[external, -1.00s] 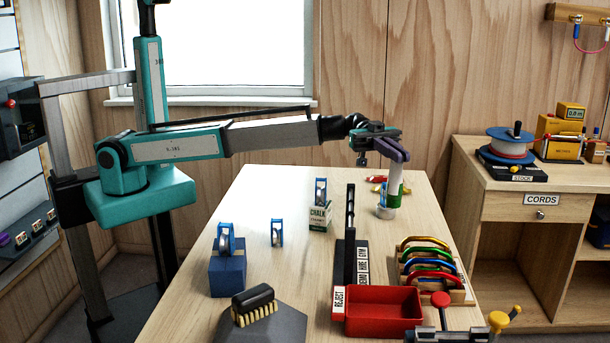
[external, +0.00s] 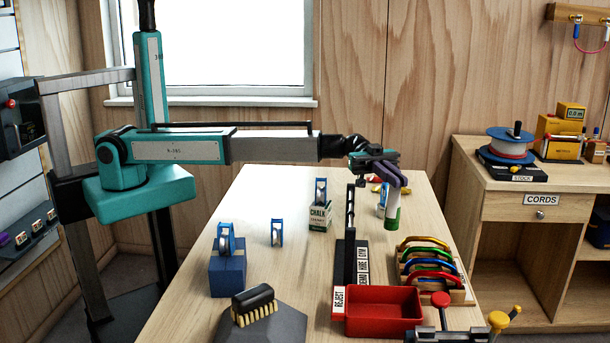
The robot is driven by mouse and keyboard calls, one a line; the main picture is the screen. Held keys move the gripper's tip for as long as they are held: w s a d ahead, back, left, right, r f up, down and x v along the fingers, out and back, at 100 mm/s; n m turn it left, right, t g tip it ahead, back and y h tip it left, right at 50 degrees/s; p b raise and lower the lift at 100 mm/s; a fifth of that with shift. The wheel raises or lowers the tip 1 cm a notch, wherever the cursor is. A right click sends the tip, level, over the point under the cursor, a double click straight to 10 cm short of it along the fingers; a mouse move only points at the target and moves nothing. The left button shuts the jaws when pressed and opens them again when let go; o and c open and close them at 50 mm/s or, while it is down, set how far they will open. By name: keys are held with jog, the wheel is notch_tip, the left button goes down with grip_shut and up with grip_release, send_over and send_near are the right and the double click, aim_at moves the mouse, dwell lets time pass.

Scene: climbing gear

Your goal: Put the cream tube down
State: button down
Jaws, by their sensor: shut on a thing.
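The cream tube (external: 392,216), white with a green band, is upright at the far right of the table (external: 290,270) in the external view. My gripper (external: 396,190), with purple-grey fingers, points down and is shut on the tube's upper part, which the fingers hide. The tube's lower end is at or just above the tabletop; I cannot tell whether it touches. A small blue item (external: 382,198) shows just behind and left of the tube.
A rack of coloured carabiners (external: 428,262) and a red REJECT tray (external: 383,311) stand nearer the camera. A dark upright post (external: 350,225) and a CHALK box (external: 320,216) are to the left. Small red and yellow items lie behind. Some bare table is right of the tube.

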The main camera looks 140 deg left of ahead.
aim_at(394, 193)
dwell(0.3)
jog(key=shift+f+p, duration=0.55)
jog(key=shift+f, duration=1.45)
jog(key=c, duration=1.9)
grip_release()
jog(key=shift+s, duration=0.1)
jog(key=b+v, duration=0.4)
jog(key=v, duration=0.7)
jog(key=shift+s+a, duration=0.15)
jog(key=shift+s, duration=0.25)
